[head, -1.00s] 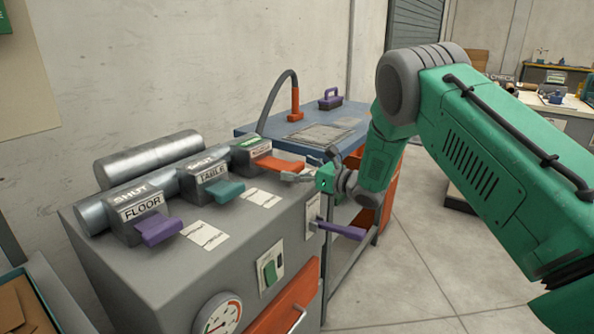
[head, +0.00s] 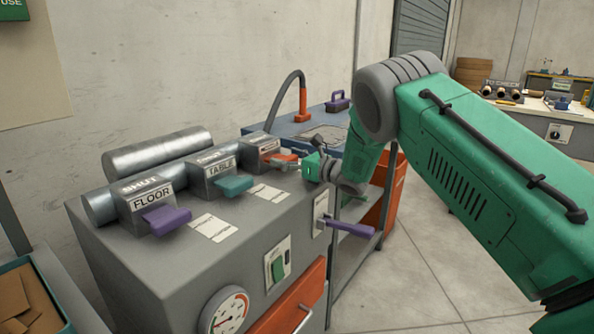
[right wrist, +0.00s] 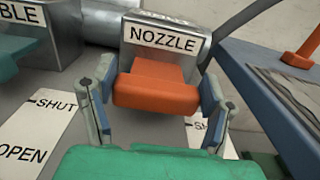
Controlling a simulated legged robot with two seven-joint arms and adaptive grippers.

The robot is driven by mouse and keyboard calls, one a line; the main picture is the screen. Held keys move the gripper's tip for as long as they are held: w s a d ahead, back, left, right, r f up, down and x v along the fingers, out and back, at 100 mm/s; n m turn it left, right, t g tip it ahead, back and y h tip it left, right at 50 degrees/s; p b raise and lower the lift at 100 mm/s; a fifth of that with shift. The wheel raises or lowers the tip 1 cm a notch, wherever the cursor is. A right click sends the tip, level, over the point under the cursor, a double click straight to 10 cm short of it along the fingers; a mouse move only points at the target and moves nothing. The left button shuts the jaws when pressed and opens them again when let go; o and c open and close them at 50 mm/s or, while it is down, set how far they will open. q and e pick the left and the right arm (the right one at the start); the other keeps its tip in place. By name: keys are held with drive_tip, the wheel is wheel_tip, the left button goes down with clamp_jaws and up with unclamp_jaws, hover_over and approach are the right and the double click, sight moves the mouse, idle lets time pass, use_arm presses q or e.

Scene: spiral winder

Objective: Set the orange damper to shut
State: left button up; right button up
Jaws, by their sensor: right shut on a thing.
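The orange damper handle (head: 283,158) juts from the rightmost grey damper block, on top of the grey machine. In the right wrist view the orange handle (right wrist: 157,88) sits under a block labelled NOZZLE (right wrist: 163,38). My right gripper (head: 292,163) is at this handle, and its fingers lie on both sides of it in the right wrist view (right wrist: 155,103). It is shut on the handle. The scale card beside the handle is mostly hidden by the gripper; part of its SHUT mark shows. My left gripper is not in view.
A teal TABLE damper (head: 233,184) and a purple FLOOR damper (head: 166,219) stand to the left. A purple lever (head: 349,228) sticks out from the machine's side below my right arm. A blue table (head: 325,125) stands behind.

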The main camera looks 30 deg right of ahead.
drive_tip(key=shift+w+a+f, duration=0.15)
drive_tip(key=shift+a+f, duration=0.05)
drive_tip(key=shift+f, duration=0.3)
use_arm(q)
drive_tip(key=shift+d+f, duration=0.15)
use_arm(e)
drive_tip(key=shift+d+r, duration=0.1)
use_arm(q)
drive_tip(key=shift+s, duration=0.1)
use_arm(e)
drive_tip(key=o, duration=1.5)
drive_tip(key=shift+o, duration=0.7)
drive_tip(key=shift+w, duration=0.1)
drive_tip(key=shift+s+d, duration=0.2)
drive_tip(key=shift+s, duration=0.15)
drive_tip(key=v, duration=1.1)
